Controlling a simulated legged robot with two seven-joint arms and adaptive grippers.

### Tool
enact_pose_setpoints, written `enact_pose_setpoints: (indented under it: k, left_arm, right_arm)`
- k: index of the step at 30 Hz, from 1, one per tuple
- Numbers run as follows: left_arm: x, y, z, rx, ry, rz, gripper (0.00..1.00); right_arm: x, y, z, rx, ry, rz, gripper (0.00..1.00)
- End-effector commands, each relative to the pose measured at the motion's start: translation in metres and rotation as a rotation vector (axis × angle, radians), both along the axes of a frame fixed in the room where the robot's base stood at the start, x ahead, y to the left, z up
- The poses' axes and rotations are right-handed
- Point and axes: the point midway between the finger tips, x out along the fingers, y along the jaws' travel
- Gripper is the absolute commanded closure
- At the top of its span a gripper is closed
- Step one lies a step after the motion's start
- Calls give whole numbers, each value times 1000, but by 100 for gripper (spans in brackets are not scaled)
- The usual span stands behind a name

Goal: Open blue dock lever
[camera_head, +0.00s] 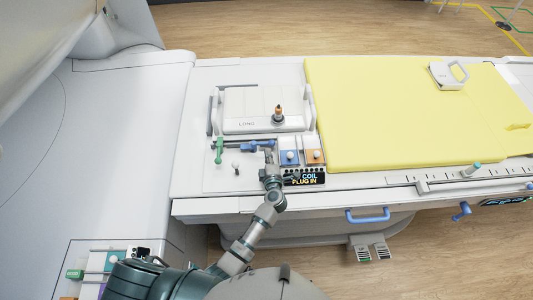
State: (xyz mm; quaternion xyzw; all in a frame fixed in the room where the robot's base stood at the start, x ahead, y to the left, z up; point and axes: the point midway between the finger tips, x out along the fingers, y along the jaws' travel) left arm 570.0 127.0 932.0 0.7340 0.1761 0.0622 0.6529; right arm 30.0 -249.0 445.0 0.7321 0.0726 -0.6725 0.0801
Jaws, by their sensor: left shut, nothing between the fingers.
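The blue dock lever (255,146) lies roughly level on the white dock panel, below the block marked LONG. My left gripper (269,158) reaches up from the bottom and is at the right end of the lever. Its fingers are small here and look shut, with nothing seen held. Whether they touch the lever I cannot tell. My own wrist hides part of the panel. My right gripper is not in view.
A green lever (219,150) stands left of the blue one. Blue (289,158) and orange (315,157) knobbed tiles and a "COIL PLUG IN" display (305,177) sit to the right. A yellow mattress (395,115) lies beyond. A blue handle (367,216) juts from the table front.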

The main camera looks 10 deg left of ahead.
Motion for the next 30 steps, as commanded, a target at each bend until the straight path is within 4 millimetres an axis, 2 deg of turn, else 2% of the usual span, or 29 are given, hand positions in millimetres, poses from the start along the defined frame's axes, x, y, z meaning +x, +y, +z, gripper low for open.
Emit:
enact_pose_setpoints:
  k: [5,12,16,20,25,28,30]
  left_arm:
    - [-26,-8,2,-5,3,-1,100]
    - [-77,-22,8,-8,4,1,100]
    - [-95,-30,11,-7,4,1,100]
    - [-105,-35,13,-5,2,0,100]
    - [-107,-35,17,4,-11,-10,100]
    - [-105,-36,35,58,-79,-77,100]
    - [-106,-41,56,136,-157,-177,100]
  right_arm:
    - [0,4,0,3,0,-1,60]
    - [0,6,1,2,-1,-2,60]
    - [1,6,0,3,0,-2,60]
    - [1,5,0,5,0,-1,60]
    - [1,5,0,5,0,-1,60]
    - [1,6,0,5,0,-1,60]
    - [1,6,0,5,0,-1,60]
